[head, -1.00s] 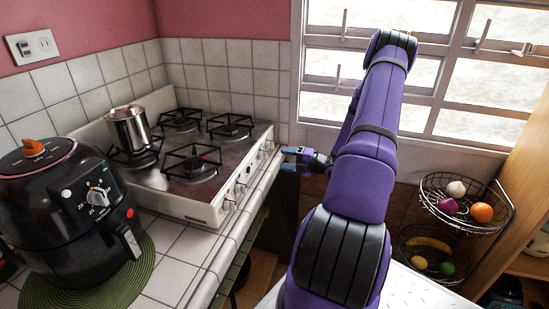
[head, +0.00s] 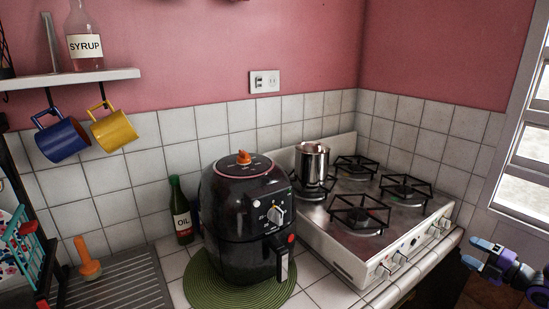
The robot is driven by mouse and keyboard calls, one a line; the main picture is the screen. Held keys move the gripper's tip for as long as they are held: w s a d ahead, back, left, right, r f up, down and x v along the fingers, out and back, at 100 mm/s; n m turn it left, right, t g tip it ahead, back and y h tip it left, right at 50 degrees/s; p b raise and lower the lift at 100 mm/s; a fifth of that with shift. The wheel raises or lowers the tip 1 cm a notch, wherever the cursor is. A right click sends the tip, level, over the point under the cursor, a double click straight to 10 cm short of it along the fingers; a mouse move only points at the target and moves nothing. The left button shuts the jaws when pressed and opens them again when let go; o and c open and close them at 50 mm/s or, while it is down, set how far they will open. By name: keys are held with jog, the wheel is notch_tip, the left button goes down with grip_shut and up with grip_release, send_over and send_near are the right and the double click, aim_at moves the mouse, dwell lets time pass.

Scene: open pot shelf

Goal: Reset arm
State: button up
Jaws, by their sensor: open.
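My gripper (head: 473,256) shows at the lower right of the head view, its blue-grey fingers apart with nothing between them. It is to the right of the stove's front edge, beside the knobs and apart from them. Most of my purple arm is outside the picture.
A white stove (head: 345,255) with several burners carries a metal pot (head: 312,165) on its back left burner. A black air fryer (head: 245,215) stands on a green mat (head: 205,293). An oil bottle (head: 181,212) is behind it. Blue (head: 62,140) and yellow (head: 113,131) mugs hang under a shelf (head: 80,77).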

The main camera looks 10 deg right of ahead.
jog(key=w+a+r+n+g+y, duration=0.25)
jog(key=a+r+n+g, duration=1.15)
jog(key=a+r+n, duration=0.9)
jog(key=s+a+r+n+t+h, duration=0.1)
jog(key=s+a+r+n+h, duration=0.3)
jog(key=n, duration=0.9)
jog(key=s+a+r+n+t+h, duration=0.1)
jog(key=s+a+r+n+h, duration=0.4)
jog(key=s+a+r+n, duration=0.3)
jog(key=shift+s+a+r+n+t, duration=0.2)
jog(key=shift+s+a+n+t, duration=0.2)
jog(key=shift+s+a+n, duration=2.1)
jog(key=shift+s+d+h, duration=0.25)
jog(key=shift+s+d, duration=0.3)
jog(key=shift+s, duration=0.2)
